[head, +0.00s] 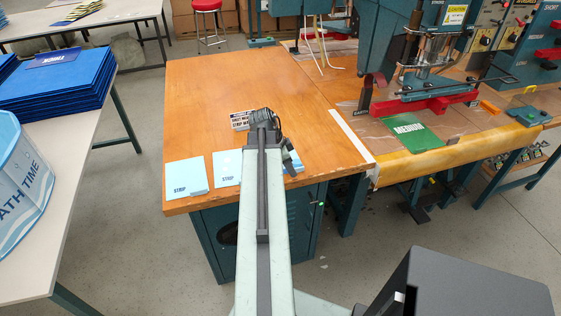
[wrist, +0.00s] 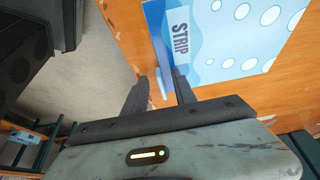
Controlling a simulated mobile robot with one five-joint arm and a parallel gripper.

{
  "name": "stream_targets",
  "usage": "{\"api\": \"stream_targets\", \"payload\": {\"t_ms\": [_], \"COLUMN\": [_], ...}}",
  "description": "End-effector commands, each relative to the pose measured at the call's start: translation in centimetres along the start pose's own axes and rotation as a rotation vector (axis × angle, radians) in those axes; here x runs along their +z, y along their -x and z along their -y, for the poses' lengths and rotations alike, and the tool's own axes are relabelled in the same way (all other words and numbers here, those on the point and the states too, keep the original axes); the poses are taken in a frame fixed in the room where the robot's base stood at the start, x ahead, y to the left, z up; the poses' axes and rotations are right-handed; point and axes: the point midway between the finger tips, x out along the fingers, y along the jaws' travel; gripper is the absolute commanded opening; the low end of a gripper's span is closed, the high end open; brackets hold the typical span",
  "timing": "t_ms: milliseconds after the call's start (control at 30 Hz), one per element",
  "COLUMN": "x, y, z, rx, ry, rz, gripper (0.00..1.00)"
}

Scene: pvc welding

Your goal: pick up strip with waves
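In the wrist view, a strip (wrist: 225,52) with pale blue waves, white bubbles and a STRIP label lies on the wooden table. My gripper (wrist: 160,73) is open at its near edge. A narrow light blue edge (wrist: 159,86) shows between the fingers; I cannot tell whether either finger touches it. In the head view, a strip (head: 187,177) lies at the table's front left corner and another strip (head: 226,168) lies to its right. A third blue piece (head: 293,164) is mostly hidden behind my arm, as are my fingertips.
The wooden table (head: 215,100) is mostly bare at the back left. A small black-and-white sign (head: 240,120) stands by my arm. A welding machine (head: 428,88) with a green MEDIUM card (head: 410,132) is at the right. A side table (head: 88,150) holds blue stacks (head: 60,85).

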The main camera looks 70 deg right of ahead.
Motion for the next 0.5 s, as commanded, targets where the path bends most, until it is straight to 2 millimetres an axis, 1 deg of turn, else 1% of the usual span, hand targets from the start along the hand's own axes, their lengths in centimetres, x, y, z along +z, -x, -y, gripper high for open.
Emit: {"api": "stream_targets", "payload": {"t_ms": [33, 133, 167, 500], "x": [-0.04, -0.05, -0.05, -0.07], "y": [0.09, 0.1, 0.1, 0.09], "z": [0.0, -0.01, -0.01, -0.01], "rx": [0.0, 0.0, 0.0, 0.0], "ry": [0.0, 0.0, 0.0, -0.001], "rz": [0.0, 0.0, 0.0, 0.0], "gripper": [0.33, 0.05, 0.0, 0.0]}}
